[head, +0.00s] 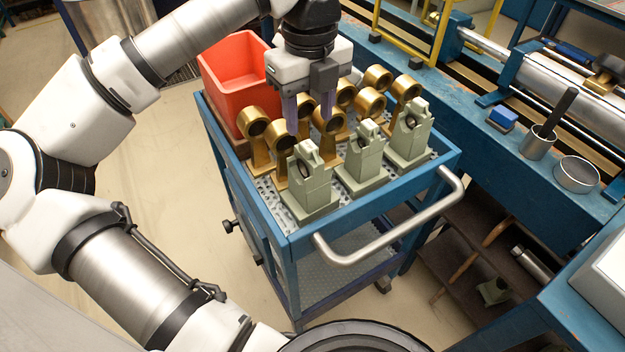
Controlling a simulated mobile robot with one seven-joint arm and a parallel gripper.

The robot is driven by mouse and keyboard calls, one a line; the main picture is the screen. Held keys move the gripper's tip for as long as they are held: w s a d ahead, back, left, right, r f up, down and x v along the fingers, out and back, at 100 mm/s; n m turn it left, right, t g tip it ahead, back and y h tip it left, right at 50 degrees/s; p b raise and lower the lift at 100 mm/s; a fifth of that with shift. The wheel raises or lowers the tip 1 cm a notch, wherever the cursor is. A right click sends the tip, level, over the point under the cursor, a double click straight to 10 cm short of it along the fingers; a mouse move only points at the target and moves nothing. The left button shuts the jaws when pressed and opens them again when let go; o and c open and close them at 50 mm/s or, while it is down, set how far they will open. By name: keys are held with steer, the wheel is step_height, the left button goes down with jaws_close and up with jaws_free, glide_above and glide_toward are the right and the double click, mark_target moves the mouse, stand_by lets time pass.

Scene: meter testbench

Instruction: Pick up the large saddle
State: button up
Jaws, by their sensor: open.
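Three pale green saddle-like stands, each a block with a notched, ringed top on a flat base, stand upright along the front of the cart's top. They are the left green saddle (309,187), the middle green saddle (364,162) and the right green saddle (410,138). They look alike in size, and I cannot tell which one is the large saddle. My gripper (308,112) points down over the brass pieces behind the left green saddle. Its purple fingers are apart, and I see nothing held. Whether a fingertip touches a brass piece is unclear.
Several brass ring-topped stands (258,142) crowd the cart top behind the green ones. A red bin (232,72) stands at the back left. The blue cart (290,243) has a front handle (400,232). A blue bench with a cup (538,143) and bowl (577,176) lies right.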

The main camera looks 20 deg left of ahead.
mark_target(310, 144)
step_height(310, 144, down, 6)
steer(key=shift+p, duration=0.45)
steer(key=shift+s+f+p, duration=0.15)
steer(key=shift+f+p, duration=0.9)
steer(key=shift+f, duration=1.6)
steer(key=shift+c, duration=0.5)
jaws_close()
steer(key=shift+r, duration=0.1)
